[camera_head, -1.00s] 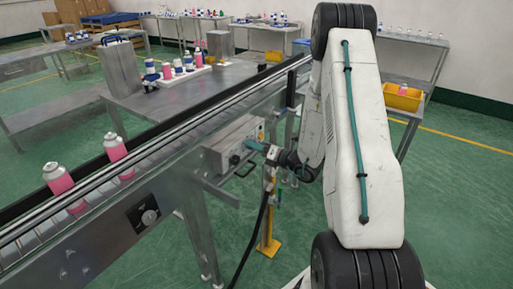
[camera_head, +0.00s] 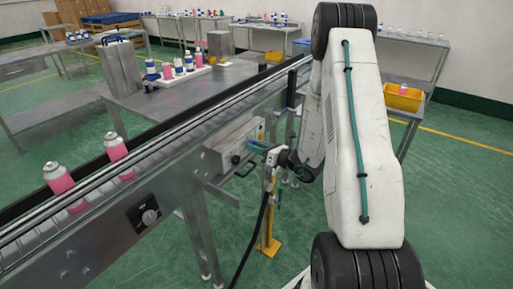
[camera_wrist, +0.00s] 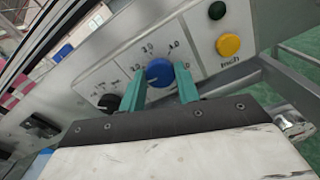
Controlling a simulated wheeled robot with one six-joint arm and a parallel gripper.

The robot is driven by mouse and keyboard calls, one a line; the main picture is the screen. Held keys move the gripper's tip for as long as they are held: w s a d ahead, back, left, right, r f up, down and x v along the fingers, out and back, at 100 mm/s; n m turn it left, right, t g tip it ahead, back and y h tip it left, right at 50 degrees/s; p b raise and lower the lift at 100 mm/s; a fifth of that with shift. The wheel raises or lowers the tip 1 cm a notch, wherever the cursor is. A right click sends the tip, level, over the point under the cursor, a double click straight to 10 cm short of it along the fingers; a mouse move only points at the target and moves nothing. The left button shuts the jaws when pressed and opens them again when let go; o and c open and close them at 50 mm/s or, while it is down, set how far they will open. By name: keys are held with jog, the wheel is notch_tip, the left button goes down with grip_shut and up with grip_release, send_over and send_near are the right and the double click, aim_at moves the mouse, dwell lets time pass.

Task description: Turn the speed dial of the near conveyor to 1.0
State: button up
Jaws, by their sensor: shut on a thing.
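The speed dial is a round blue knob (camera_wrist: 159,72) on a grey panel in the wrist view, with a scale of small numbers around it that are hard to read. My gripper (camera_wrist: 160,82) has one teal finger on each side of the knob and is shut on it. I cannot clearly tell which number the knob points to. In the head view my gripper (camera_head: 256,146) reaches left to the control box (camera_head: 228,148) on the side of the conveyor (camera_head: 110,218); the knob is hidden there.
A black knob (camera_wrist: 108,103) sits left of the blue one. Pink cans (camera_head: 58,178) stand on the conveyor. Open green floor lies below.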

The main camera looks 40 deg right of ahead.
jog(key=n, duration=0.7)
dwell(0.6)
jog(key=o, duration=1)
jog(key=shift+s, duration=0.15)
jog(key=v, duration=0.7)
jog(key=shift+s+d, duration=0.15)
jog(key=shift+s, duration=0.15)
